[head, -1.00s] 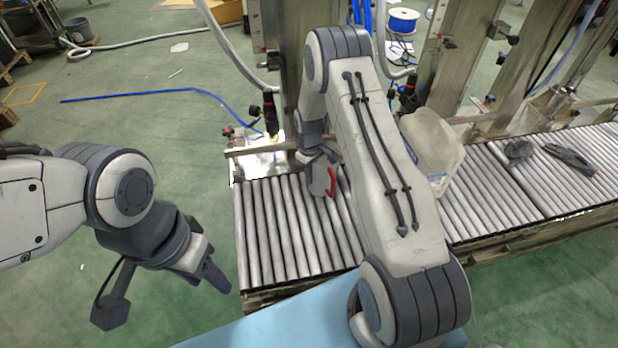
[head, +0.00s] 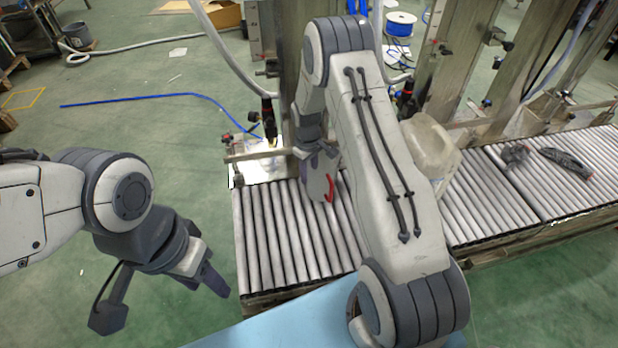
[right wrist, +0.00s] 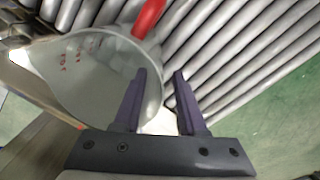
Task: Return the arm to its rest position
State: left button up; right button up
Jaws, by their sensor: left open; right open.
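My right arm reaches out over the roller conveyor. My left gripper (head: 210,280) hangs open and empty over the floor, left of the conveyor.
The roller conveyor (head: 262,240) runs along the middle and right. A translucent jug (head: 430,150) stands on it behind my right arm. Dark items (head: 565,162) lie farther right. Metal posts (head: 440,70) rise behind. A light blue surface (head: 285,318) is in front.

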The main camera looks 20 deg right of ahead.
notch_tip(320, 180, up, 6)
jog(key=p, duration=0.1)
jog(key=shift+a+r, duration=0.15)
jog(key=shift+r, duration=0.05)
jog(key=s+a+r+n, duration=0.1)
jog(key=s+a+r, duration=0.6)
jog(key=a+r, duration=0.15)
jog(key=s+a+r, duration=0.6)
jog(key=a+r, duration=0.1)
jog(key=a, duration=0.2)
jog(key=s+a+r+n+y, duration=0.1)
jog(key=s+a+r, duration=0.1)
jog(key=s, duration=0.8)
jog(key=s+a+r+n, duration=0.1)
jog(key=s+a+r, duration=0.1)
jog(key=s, duration=0.7)
notch_tip(320, 180, up, 26)
jog(key=p, duration=2.5)
jog(key=shift+s+d+p, duration=0.15)
jog(key=shift+s+p, duration=0.25)
